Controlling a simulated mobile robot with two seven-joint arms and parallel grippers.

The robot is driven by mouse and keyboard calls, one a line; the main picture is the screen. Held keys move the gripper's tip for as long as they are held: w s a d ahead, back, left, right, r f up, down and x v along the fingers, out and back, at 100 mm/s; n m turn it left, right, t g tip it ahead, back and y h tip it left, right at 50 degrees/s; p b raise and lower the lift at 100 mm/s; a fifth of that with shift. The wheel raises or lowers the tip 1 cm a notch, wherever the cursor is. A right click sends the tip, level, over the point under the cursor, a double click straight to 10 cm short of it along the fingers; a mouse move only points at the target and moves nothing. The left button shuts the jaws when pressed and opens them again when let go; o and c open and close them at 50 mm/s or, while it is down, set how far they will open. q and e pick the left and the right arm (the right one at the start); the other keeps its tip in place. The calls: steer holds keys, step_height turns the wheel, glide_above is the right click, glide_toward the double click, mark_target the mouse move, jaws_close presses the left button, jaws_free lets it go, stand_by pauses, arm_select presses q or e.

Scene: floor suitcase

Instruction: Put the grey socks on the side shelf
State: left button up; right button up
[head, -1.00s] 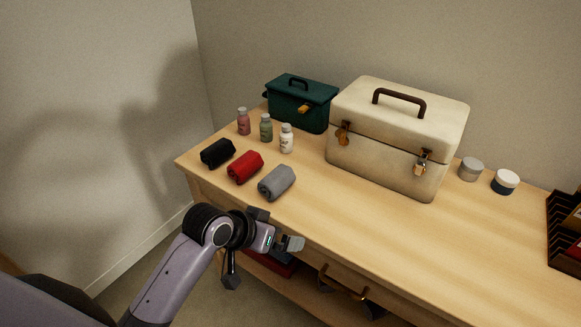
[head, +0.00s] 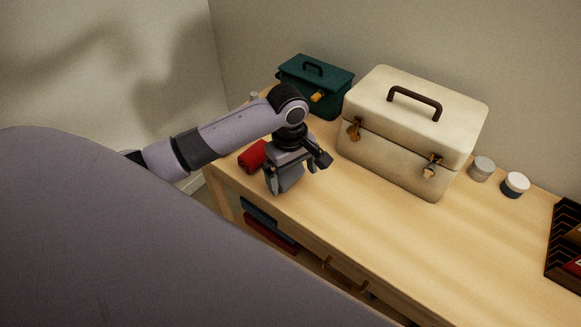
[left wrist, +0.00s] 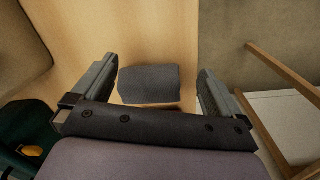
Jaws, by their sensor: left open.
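The grey socks (left wrist: 150,84), a rolled bundle, lie on the wooden table near its front edge. In the left wrist view they sit between the two spread fingers of my left gripper (left wrist: 158,92), with visible gaps on both sides. In the head view my left gripper (head: 285,182) points down over that spot and hides most or all of the grey socks. It is open. My right gripper is not in view. I cannot make out which surface is the side shelf.
The red rolled socks (head: 253,156) lie just left of my gripper. A cream case (head: 400,135) and a dark green box (head: 313,88) stand behind. Two small jars (head: 482,168) and a dark divided organizer (head: 562,240) are to the right. The table's (head: 400,245) front middle is clear.

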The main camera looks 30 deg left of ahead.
arm_select(q)
steer(key=w+a+r+n, duration=0.2)
steer(key=a+r+n, duration=0.1)
steer(key=shift+w+a+r, duration=0.1)
steer(key=shift+w+a, duration=0.1)
steer(key=shift+w, duration=0.15)
steer(key=shift+a, duration=0.1)
step_height(320, 180, down, 7)
steer(key=shift+s+a, duration=0.1)
steer(key=shift+a, duration=0.05)
steer(key=c, duration=0.8)
steer(key=shift+o, duration=0.2)
steer(key=shift+r, duration=0.1)
